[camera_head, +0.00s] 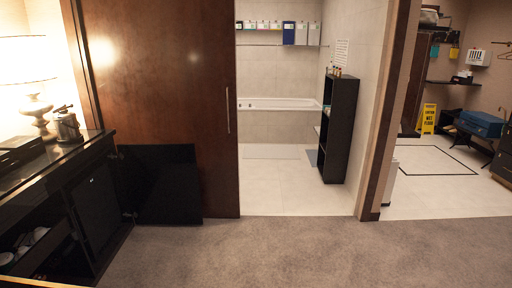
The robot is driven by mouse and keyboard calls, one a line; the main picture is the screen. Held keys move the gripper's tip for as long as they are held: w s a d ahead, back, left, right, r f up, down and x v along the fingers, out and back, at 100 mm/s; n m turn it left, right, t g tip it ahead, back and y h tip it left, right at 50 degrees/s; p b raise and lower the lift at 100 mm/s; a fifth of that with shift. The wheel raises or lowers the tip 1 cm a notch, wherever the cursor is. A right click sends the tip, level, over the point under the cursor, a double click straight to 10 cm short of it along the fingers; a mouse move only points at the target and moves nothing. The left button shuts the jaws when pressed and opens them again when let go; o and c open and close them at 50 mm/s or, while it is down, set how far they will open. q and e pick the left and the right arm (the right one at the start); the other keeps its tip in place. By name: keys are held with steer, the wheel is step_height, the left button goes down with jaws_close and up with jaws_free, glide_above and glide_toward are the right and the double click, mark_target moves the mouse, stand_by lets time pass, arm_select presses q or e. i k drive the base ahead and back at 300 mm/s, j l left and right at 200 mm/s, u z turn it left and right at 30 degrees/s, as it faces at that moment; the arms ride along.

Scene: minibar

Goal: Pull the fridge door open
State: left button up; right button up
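The minibar fridge door (97,208) is a dark, flat panel set in the black cabinet at the left. It has a small pale mark near its top and looks shut. A black cabinet door (165,188) stands swung open to the right of it, in front of the brown sliding door. Hinges show at its left edge. Neither of my grippers is in view. No handle on the fridge door can be made out.
The black cabinet top (75,152) carries a lamp (37,110) and a metal pot (67,126). An open shelf at lower left holds pale cups. Carpet (270,255) in front is clear. A brown sliding door (165,80) stands behind; a black shelf (339,130) stands in the bathroom.

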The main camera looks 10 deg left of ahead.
mark_target(95, 209)
steer(key=i+u, duration=0.15)
steer(key=i, duration=0.4)
steer(key=i+l+u, duration=0.2)
steer(key=i, duration=0.3)
steer(key=i+u, duration=0.15)
steer(key=i, duration=0.4)
steer(key=i+l+u, duration=0.2)
steer(key=i, duration=0.3)
steer(key=i+j+u, duration=0.2)
steer(key=u, duration=0.3)
steer(key=i+u, duration=0.75)
steer(key=u, duration=0.25)
steer(key=i+l+u, duration=0.2)
steer(key=u, duration=0.3)
steer(key=i+l+u, duration=0.3)
steer(key=u, duration=0.2)
steer(key=i+l+u, duration=0.45)
steer(key=i+u, duration=0.2)
